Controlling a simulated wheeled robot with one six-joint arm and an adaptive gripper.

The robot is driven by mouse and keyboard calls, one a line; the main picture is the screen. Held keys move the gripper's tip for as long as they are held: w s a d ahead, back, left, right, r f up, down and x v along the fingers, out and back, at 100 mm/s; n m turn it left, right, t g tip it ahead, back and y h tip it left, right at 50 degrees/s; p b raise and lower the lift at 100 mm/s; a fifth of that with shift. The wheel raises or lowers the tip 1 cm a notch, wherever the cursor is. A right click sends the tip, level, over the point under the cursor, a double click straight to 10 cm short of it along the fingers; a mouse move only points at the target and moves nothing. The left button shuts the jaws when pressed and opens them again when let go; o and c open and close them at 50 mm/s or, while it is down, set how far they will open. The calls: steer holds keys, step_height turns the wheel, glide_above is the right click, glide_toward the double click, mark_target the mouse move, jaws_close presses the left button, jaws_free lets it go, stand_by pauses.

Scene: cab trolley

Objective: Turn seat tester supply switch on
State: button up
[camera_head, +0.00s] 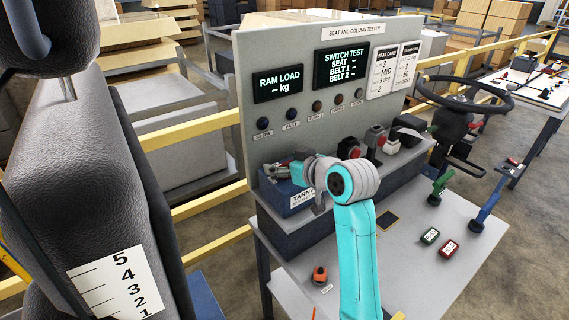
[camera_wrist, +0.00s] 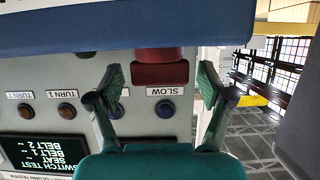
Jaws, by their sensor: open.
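The seat and column tester panel (camera_head: 300,60) stands upright with its displays lit. Low on its left side is a red part (camera_wrist: 160,74) above a blue box (camera_head: 290,200) with a partly hidden label; this is where the supply switch appears to be, but its on or off position cannot be read. My gripper (camera_head: 285,170) is at this spot. In the wrist view, which is upside down, my gripper (camera_wrist: 160,82) is open, with one finger on each side of the red part. Whether the fingers touch it cannot be told.
A row of buttons, including the slow button (camera_wrist: 165,108), sits close to the gripper on the panel. Right of my arm are a red mushroom button (camera_head: 349,148) and a red switch (camera_head: 374,142). A steering wheel (camera_head: 465,93) stands right; a black seat (camera_head: 85,160) stands left.

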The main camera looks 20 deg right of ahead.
steer(key=c, duration=1.2)
steer(key=shift+m+h, duration=0.3)
steer(key=shift+h, duration=0.1)
steer(key=m+h, duration=0.3)
steer(key=h, duration=0.1)
steer(key=shift+a+m+t, duration=0.15)
steer(key=shift+m+t, duration=0.15)
steer(key=shift+t, duration=0.1)
steer(key=m+g+h, duration=0.1)
steer(key=m+h, duration=0.1)
steer(key=h, duration=0.1)
steer(key=m+g+h, duration=0.1)
steer(key=m+h, duration=0.2)
steer(key=m+g+h, duration=0.3)
steer(key=m+h, duration=0.1)
steer(key=shift+m+g, duration=0.3)
steer(key=shift+m, duration=0.1)
steer(key=shift+m+g+h, duration=1)
steer(key=shift+m+g, duration=0.8)
steer(key=shift+m, duration=0.1)
